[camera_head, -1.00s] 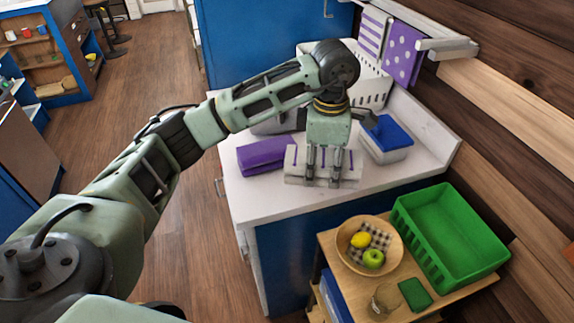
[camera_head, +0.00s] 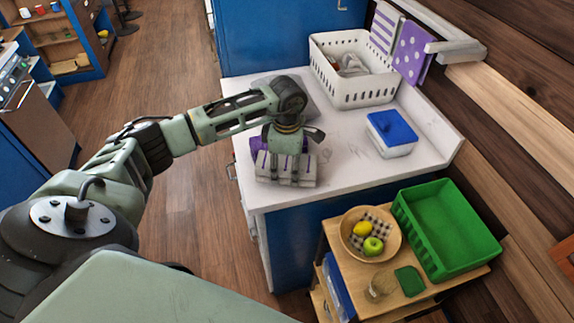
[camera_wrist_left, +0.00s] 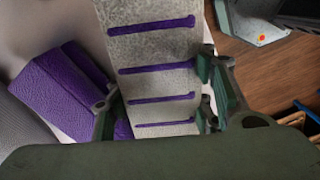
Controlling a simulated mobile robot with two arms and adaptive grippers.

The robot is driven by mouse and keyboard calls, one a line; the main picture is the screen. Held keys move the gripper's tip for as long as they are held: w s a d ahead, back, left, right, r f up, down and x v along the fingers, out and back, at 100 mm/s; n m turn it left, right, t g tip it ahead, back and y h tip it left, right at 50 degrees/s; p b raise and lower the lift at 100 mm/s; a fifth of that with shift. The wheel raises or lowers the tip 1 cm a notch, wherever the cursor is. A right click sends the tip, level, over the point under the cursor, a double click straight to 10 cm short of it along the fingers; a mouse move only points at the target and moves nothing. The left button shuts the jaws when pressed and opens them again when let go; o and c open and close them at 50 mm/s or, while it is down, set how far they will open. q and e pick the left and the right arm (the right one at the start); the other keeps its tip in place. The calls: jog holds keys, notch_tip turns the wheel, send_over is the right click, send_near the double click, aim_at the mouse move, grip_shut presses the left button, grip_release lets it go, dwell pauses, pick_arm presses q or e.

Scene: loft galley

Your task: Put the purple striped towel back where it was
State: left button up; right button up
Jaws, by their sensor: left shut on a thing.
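The purple striped towel (camera_head: 263,170) is a folded pale grey bundle with purple stripes, near the left front corner of the white counter. My left gripper (camera_head: 287,178) points down and is shut on it. In the left wrist view the striped towel (camera_wrist_left: 155,52) lies between the two fingers, one on each side. I cannot tell whether it touches the counter. A plain purple folded towel (camera_head: 256,145) is just behind it, partly hidden by my gripper; it also shows in the left wrist view (camera_wrist_left: 60,92). My right gripper is out of view.
A white basket (camera_head: 362,96) holding cloth stands at the back. A blue-lidded box (camera_head: 391,131) is to the right. Striped (camera_head: 384,27) and dotted (camera_head: 410,52) towels hang from a wall rack. A green crate (camera_head: 425,238) and wooden bowl (camera_head: 352,248) stand on a lower cart.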

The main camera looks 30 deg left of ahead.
pick_arm(q)
jog(key=shift+w+f, duration=0.1)
jog(key=shift+f, duration=0.45)
jog(key=shift+f, duration=0.1)
jog(key=o, duration=0.6)
jog(key=shift+f, duration=0.1)
jog(key=o, duration=0.5)
